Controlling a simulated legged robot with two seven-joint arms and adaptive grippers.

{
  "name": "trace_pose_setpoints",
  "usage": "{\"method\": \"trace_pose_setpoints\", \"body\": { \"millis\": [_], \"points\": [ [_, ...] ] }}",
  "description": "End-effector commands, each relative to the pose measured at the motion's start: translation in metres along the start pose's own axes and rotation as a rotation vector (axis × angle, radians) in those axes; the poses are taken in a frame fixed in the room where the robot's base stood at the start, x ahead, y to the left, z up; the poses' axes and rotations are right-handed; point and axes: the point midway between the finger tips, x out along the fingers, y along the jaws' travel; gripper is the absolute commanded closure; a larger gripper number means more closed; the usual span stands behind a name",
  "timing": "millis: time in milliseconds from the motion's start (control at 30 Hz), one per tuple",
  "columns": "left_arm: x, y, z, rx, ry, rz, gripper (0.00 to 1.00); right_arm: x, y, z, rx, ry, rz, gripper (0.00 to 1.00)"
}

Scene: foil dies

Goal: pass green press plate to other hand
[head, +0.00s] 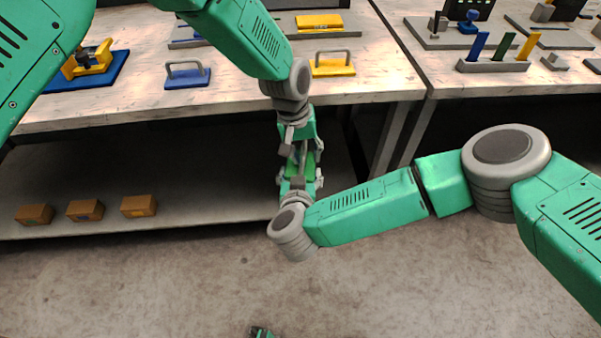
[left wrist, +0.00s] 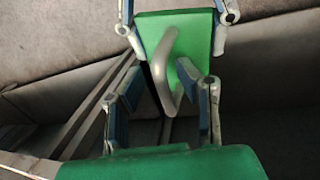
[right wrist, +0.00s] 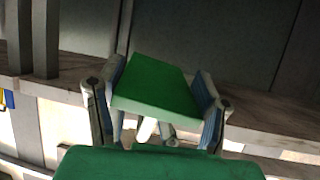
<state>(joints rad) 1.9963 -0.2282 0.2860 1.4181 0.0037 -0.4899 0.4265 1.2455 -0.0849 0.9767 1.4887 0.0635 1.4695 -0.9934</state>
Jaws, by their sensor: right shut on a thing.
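The green press plate (head: 307,165) is between my two grippers, in front of the table edge and above the floor. My right gripper (head: 300,180) is shut on it from below; the right wrist view shows the plate (right wrist: 157,86) between the finger pads at its two side edges. In the left wrist view the plate (left wrist: 196,38) shows its grey bar handle (left wrist: 163,68) facing my left gripper. My left gripper (left wrist: 160,98) is open, its fingers apart on either side of the handle's near part. Whether they touch the handle cannot be told.
The table (head: 385,75) carries a blue handled plate (head: 187,75), a yellow handled plate (head: 332,65) and a yellow part on a blue base (head: 92,62). Several small orange boxes (head: 85,210) sit on the low shelf at left. A second table at right holds coloured bars (head: 502,47).

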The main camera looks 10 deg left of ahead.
Motion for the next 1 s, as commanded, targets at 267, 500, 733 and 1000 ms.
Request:
{"method": "trace_pose_setpoints", "body": {
  "millis": [267, 500, 733, 1000],
  "points": [
    [-0.006, -0.001, -0.001, -0.001, 0.001, -0.001, 0.71, 0.000, 0.000, -0.001, 0.001, 0.003, 0.001, 0.91],
    [-0.048, -0.001, -0.002, -0.002, 0.003, 0.000, 0.71, 0.000, 0.000, -0.001, 0.001, 0.003, 0.001, 0.91],
    [-0.092, 0.000, -0.002, 0.000, 0.001, 0.001, 0.71, 0.000, 0.000, -0.001, 0.001, 0.002, 0.001, 0.91],
    [-0.115, -0.002, -0.001, 0.000, -0.002, -0.001, 0.71, 0.001, 0.000, -0.001, 0.001, 0.002, 0.001, 0.91]
  ]
}}
